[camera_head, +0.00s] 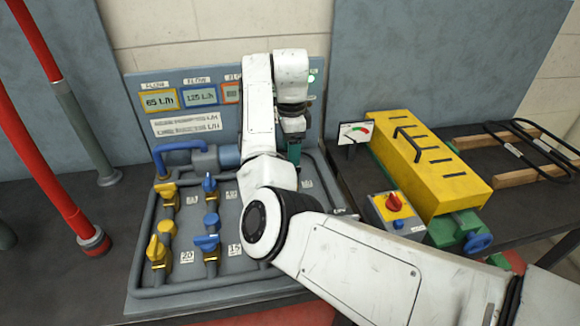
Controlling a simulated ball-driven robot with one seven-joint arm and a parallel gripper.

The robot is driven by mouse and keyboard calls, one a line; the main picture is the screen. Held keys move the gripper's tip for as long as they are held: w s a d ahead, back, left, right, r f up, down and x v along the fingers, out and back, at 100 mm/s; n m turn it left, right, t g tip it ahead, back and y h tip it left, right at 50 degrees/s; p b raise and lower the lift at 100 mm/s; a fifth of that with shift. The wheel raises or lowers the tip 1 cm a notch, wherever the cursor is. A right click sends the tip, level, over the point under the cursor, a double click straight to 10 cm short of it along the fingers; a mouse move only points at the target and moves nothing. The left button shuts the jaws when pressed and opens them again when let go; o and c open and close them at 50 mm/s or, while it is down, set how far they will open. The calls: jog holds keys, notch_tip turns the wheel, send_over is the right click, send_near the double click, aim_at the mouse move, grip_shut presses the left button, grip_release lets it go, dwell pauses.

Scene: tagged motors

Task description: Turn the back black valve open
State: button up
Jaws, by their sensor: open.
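A grey valve panel (180,298) lies on the dark bench, with pipes and rows of coloured valves. No black valve can be made out; my arm covers the right part of the panel, where further valves may be. My gripper (294,152) points down over the back right of the panel, in front of the upright display board. It is small and dark here, and its fingertips and what lies beneath them are hard to see. I cannot tell whether it touches anything.
Yellow valves (158,250) and blue valves (211,221) stand on the panel's left. The display board (187,123) rises behind. Red-grey poles (75,120) stand at left.

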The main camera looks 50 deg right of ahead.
notch_tip(320, 180, down, 6)
jog(key=shift+s+r, duration=0.1)
jog(key=shift+r, duration=0.05)
dwell(0.3)
jog(key=c, duration=1)
